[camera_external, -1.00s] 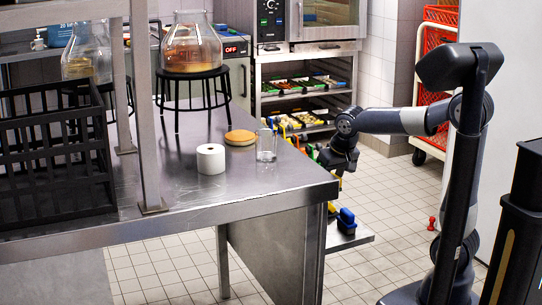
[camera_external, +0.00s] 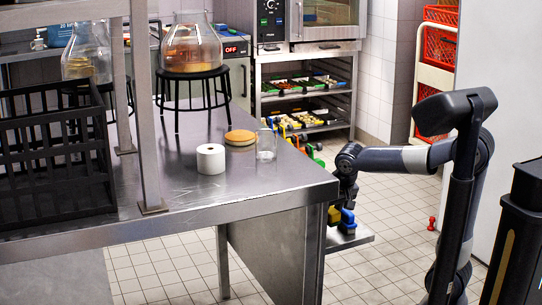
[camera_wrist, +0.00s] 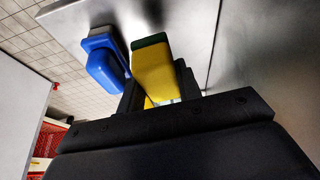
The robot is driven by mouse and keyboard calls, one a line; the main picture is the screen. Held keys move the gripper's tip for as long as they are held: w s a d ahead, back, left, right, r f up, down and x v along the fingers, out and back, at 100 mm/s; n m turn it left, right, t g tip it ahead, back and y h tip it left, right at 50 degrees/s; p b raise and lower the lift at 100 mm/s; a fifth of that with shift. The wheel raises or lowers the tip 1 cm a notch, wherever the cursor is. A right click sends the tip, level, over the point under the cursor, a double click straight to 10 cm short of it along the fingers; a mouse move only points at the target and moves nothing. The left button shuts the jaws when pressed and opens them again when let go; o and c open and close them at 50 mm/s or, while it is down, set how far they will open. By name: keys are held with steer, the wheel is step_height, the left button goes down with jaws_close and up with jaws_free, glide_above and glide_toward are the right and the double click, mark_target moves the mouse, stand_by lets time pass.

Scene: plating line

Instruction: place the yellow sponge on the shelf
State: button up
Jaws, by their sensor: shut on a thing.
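The yellow sponge (camera_wrist: 153,75), with a dark green layer along one edge, sits between the jaws of my gripper (camera_wrist: 158,92) in the wrist view. In the external view a bit of yellow (camera_external: 334,214) shows below my gripper (camera_external: 341,201), by the counter's right end. A low metal shelf (camera_external: 359,238) juts out there, and it fills the top of the wrist view (camera_wrist: 185,22). The sponge is at the shelf, just beside a blue sponge (camera_wrist: 103,58). I cannot tell whether the yellow sponge touches the shelf.
The blue sponge (camera_external: 347,217) stands on the shelf close to my gripper. The steel counter (camera_external: 250,188) is at left, with a white roll (camera_external: 211,159), a glass (camera_external: 266,146) and a round tan lid (camera_external: 240,137). A small red object (camera_external: 431,223) is on the floor.

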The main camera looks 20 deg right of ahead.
steer(key=shift+f+b, duration=0.75)
steer(key=shift+f, duration=1.25)
steer(key=shift+f, duration=0.15)
steer(key=o, duration=0.7)
steer(key=shift+o, duration=0.2)
steer(key=shift+r, duration=0.5)
steer(key=p+v, duration=0.5)
steer(key=v, duration=0.6)
steer(key=shift+s+r, duration=0.15)
steer(key=shift+r, duration=0.05)
